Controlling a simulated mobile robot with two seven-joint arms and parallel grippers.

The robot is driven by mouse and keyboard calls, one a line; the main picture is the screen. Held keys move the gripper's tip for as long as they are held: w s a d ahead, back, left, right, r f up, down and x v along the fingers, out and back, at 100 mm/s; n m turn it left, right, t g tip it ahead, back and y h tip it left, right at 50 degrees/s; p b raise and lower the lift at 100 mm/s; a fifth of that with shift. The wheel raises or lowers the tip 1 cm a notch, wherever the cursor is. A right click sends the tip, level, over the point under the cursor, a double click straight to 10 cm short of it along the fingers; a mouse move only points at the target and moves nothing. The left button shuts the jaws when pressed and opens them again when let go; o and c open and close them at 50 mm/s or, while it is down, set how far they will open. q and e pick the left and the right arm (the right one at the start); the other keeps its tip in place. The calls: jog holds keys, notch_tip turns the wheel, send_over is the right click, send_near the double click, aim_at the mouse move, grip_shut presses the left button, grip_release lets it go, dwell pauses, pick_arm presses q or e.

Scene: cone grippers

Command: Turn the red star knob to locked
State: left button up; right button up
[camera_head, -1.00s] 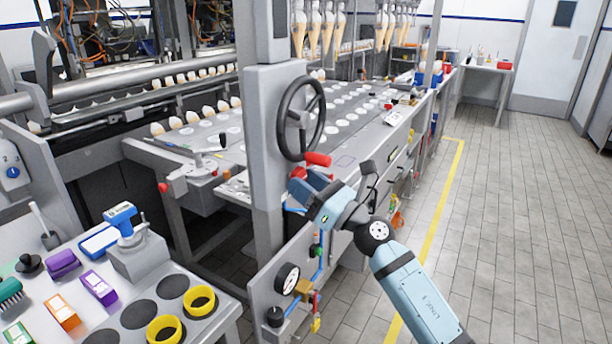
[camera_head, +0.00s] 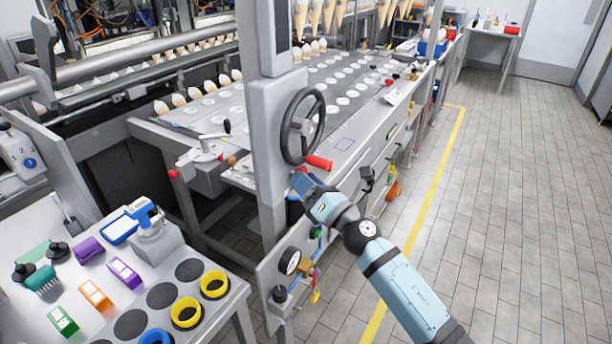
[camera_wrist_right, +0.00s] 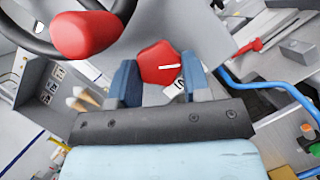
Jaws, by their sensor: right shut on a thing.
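The red star knob (camera_wrist_right: 158,62) sits on the front of the grey column, with a short white line on its face. In the right wrist view it lies between the two blue fingers of my right gripper (camera_wrist_right: 160,78), which are shut on it. In the head view my right gripper (camera_head: 308,188) is at the column, below the handwheel, and the knob is almost wholly hidden behind it. A small white label (camera_wrist_right: 178,90) beside the knob is partly covered; I cannot read its full text. My left gripper is not in view.
A black handwheel (camera_head: 301,125) with a red handle (camera_head: 319,162) stands just above my right gripper. A pressure gauge (camera_head: 290,261) and blue pipes are below. A side table (camera_head: 215,312) with coloured items is at the lower left. The tiled floor (camera_head: 510,200) at right is clear.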

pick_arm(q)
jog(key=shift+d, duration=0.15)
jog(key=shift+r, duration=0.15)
pick_arm(e)
jog(key=o, duration=0.9)
pick_arm(q)
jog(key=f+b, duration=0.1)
jog(key=b, duration=0.1)
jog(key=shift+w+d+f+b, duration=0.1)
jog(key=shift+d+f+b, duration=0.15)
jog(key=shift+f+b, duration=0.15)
pick_arm(e)
jog(key=v, duration=1.4)
jog(key=shift+w, duration=0.1)
